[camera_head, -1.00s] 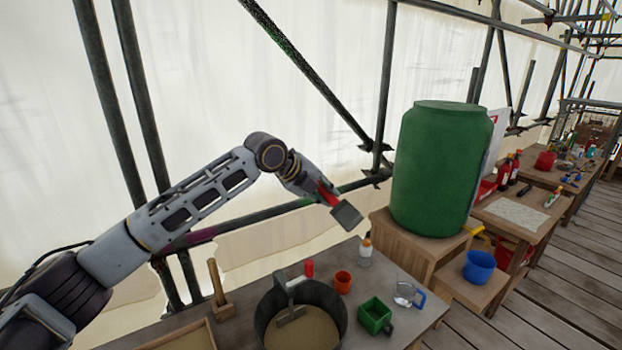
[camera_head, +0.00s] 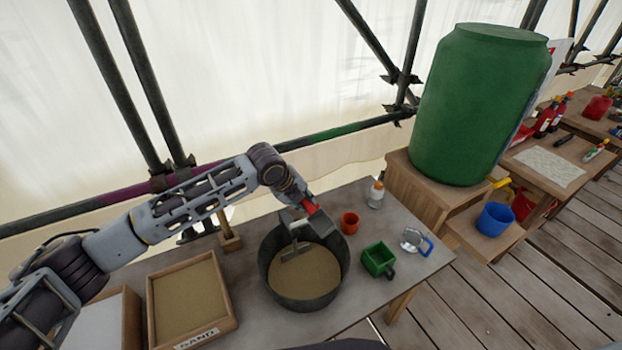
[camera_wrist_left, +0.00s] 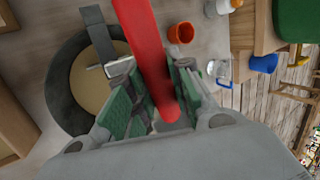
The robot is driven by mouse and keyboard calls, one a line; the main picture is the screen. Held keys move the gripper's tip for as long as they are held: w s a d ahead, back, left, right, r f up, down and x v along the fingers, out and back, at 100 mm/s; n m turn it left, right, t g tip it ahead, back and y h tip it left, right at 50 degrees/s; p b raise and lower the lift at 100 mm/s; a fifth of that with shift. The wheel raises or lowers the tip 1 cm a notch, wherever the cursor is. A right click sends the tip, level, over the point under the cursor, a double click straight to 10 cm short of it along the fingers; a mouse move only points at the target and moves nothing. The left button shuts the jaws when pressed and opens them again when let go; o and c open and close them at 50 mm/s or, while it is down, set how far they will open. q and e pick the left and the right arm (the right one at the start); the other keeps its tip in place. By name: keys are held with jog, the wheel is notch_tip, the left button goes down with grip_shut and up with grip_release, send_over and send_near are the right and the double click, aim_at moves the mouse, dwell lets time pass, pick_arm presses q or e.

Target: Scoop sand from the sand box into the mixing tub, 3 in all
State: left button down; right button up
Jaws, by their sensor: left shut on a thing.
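My left gripper (camera_head: 307,203) is shut on the red handle of a scoop (camera_head: 311,207), above the back rim of the mixing tub. The red handle also crosses the left wrist view (camera_wrist_left: 145,50), between the green-padded fingers. The scoop's grey head is hard to make out, so I cannot tell if it holds sand. The dark round mixing tub (camera_head: 268,284) has a tan layer inside and a grey paddle-like tool (camera_head: 292,250) standing in it. The wooden sand box (camera_head: 229,309), labelled SAND, is full of tan sand left of the tub. My right gripper is not in view.
An orange cup (camera_head: 350,222), a bottle (camera_head: 376,192), a green square container (camera_head: 378,260) and a blue-handled clear jug (camera_head: 414,240) stand right of the tub. A wooden-handled tool (camera_head: 229,235) stands behind the box. A large green barrel (camera_head: 480,105) is at the back right.

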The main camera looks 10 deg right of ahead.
pick_arm(q)
jog(key=s+a+f+n+g+y, duration=0.2)
jog(key=s+a+f+n+y, duration=0.1)
jog(key=a, duration=0.4)
